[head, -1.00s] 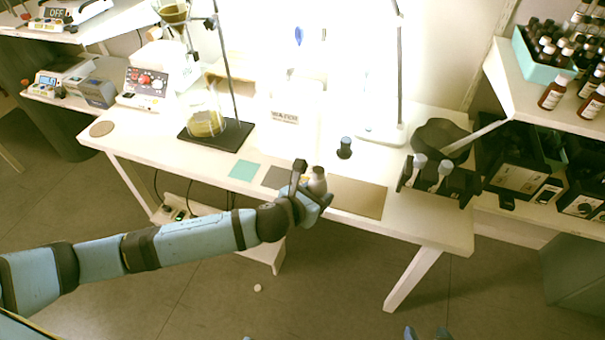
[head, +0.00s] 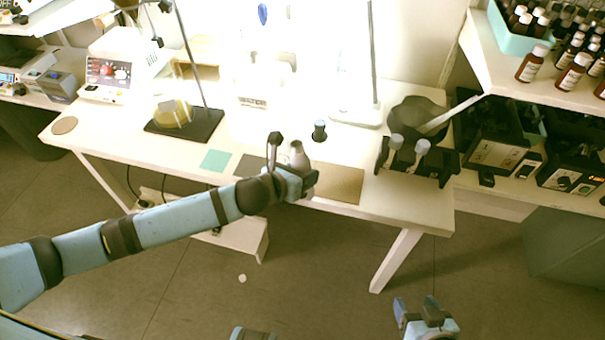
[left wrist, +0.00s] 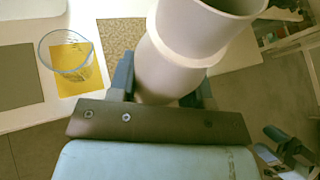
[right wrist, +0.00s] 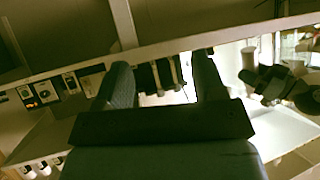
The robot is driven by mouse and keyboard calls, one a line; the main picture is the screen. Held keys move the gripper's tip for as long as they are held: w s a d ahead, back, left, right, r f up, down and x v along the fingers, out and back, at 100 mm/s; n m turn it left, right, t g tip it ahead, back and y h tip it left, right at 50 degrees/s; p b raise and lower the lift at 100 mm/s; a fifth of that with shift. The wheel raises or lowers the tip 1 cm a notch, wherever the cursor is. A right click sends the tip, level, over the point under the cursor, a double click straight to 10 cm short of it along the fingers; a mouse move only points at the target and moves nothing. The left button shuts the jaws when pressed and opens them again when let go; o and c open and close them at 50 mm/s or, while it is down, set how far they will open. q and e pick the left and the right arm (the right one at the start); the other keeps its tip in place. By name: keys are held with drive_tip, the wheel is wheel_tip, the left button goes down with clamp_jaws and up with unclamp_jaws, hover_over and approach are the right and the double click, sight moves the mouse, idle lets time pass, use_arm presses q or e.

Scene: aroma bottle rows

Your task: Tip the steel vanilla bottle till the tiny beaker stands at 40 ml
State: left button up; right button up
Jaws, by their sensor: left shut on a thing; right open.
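The pale steel bottle (head: 298,157) is in my left gripper (head: 296,178) over the front of the white table. In the left wrist view the bottle (left wrist: 185,45) is large, open-mouthed and leaning, with the fingers closed around its lower body. A small clear beaker (left wrist: 66,52) stands on a yellow mat (left wrist: 75,80) to its left, apart from it. I cannot read the beaker's level or see any stream. In the head view the beaker is hidden behind my gripper. My right gripper (head: 425,318) is open and empty, low in front of the table.
A green mat (head: 215,160), a grey mat (head: 249,167) and a brown mat (head: 336,184) lie along the front. A dark capped bottle (head: 319,131) stands behind. A black rack (head: 417,161) is at right, a stand base (head: 185,124) at left.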

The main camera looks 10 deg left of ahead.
use_arm(q)
drive_tip(key=shift+f+b, duration=0.2)
drive_tip(key=shift+b, duration=0.1)
use_arm(e)
drive_tip(key=shift+w+d+r, duration=0.1)
drive_tip(key=shift+w, duration=0.1)
use_arm(q)
drive_tip(key=shift+w+f+n+g+h+b, duration=0.1)
drive_tip(key=shift+f+n+g+h+b, duration=0.2)
drive_tip(key=shift+f+n+h+b, duration=0.15)
use_arm(e)
drive_tip(key=shift+f, duration=0.4)
use_arm(q)
drive_tip(key=shift+w+a+n+b, duration=0.15)
drive_tip(key=shift+n+b, duration=0.2)
drive_tip(key=shift+b, duration=0.25)
drive_tip(key=shift+a+f+g+h+b, duration=0.1)
drive_tip(key=shift+g+h+b, duration=0.15)
drive_tip(key=shift+g+b, duration=0.05)
use_arm(e)
drive_tip(key=shift+f, duration=0.25)
use_arm(q)
drive_tip(key=shift+n, duration=0.3)
